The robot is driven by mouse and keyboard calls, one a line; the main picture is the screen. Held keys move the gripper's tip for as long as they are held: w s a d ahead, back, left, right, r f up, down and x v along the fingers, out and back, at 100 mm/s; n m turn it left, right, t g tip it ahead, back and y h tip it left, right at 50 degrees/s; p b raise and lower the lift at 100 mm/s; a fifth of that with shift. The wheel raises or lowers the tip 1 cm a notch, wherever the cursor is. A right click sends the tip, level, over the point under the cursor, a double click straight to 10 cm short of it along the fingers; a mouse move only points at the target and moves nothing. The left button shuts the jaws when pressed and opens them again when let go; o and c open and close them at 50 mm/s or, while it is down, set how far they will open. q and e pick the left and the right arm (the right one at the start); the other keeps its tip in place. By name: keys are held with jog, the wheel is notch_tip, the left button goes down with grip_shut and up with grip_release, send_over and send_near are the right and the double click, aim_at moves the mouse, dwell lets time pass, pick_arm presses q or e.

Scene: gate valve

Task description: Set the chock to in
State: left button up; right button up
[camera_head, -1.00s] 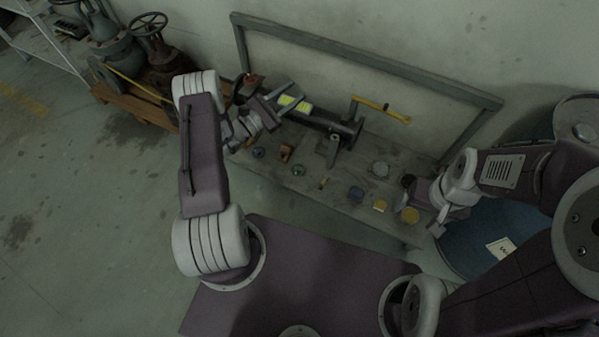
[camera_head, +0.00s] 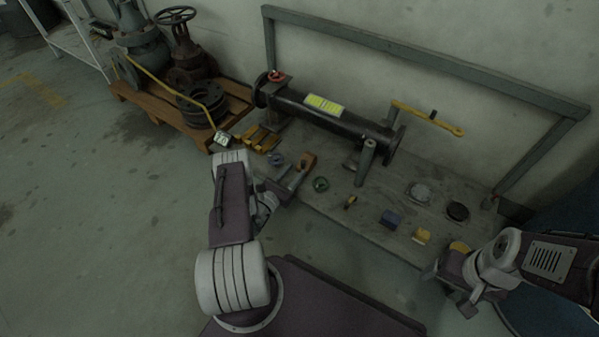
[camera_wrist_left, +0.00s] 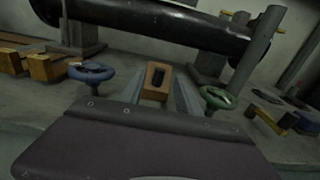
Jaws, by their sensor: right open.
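An orange-brown block (camera_head: 306,161) with a dark slot stands on the grey bench; it looks like the chock, but nothing labels it. It also shows in the left wrist view (camera_wrist_left: 157,80), straight ahead between the grey fingers. My left gripper (camera_head: 292,179) is open and low at the bench's near edge, its fingers pointing at the block. I cannot tell whether they touch it. My right gripper (camera_head: 452,289) is open and empty near the bench's right front corner.
A blue handwheel (camera_wrist_left: 91,73) and a green handwheel (camera_wrist_left: 217,97) stand on either side of the block. A grey post (camera_head: 366,160) rises before the pipe. A blue block (camera_head: 391,218) and yellow pieces (camera_head: 422,236) lie to the right.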

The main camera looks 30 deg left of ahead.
aim_at(301, 164)
pick_arm(q)
jog(key=w, duration=0.1)
jog(key=w+b, duration=0.1)
jog(key=w, duration=0.1)
jog(key=shift+d+f, duration=0.15)
jog(key=shift+f, duration=0.1)
jog(key=shift+w+r+b, duration=0.2)
jog(key=shift+w+b, duration=0.1)
jog(key=shift+w, duration=0.05)
grip_shut()
pick_arm(e)
notch_tip(301, 164, down, 3)
jog(key=shift+r, duration=0.2)
dwell(0.5)
